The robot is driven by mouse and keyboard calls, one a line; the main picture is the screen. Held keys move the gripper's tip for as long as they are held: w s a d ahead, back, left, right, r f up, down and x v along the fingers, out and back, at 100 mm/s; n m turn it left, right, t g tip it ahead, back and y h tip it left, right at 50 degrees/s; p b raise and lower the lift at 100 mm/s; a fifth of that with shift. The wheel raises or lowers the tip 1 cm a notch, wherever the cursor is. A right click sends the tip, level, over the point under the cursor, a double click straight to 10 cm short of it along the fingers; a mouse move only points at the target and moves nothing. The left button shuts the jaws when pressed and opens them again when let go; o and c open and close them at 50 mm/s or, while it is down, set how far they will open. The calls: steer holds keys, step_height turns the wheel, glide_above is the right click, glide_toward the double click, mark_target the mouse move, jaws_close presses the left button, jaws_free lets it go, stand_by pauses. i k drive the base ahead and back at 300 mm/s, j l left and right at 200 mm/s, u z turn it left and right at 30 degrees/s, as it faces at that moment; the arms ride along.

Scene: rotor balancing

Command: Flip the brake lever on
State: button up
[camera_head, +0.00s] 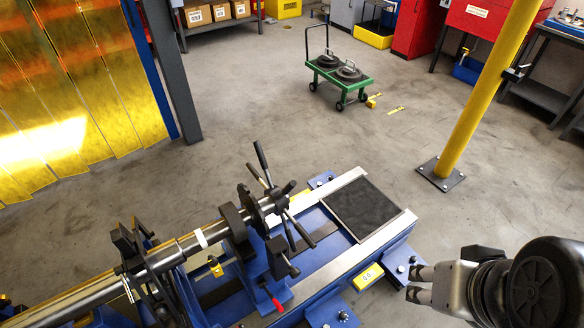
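A small lever with a red grip (277,304) sits low on the front side of the blue balancing machine (318,268), below the bearing stand. It looks like the brake lever, but its setting cannot be told. A steel shaft (185,245) with a black spoked hub (264,203) lies across the machine. My gripper (414,283) is at the lower right, well to the right of the red grip and apart from the machine. Its two fingers point left with a gap between them, and nothing shows between them.
Black spokes stick out around the hub. A yellow post (482,100) stands at the right on a dark base plate. A green cart (340,75) with dark discs stands farther back. A yellow strip curtain (70,90) hangs at the left.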

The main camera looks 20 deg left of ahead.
mark_target(262, 283)
steer(key=u, duration=1.4)
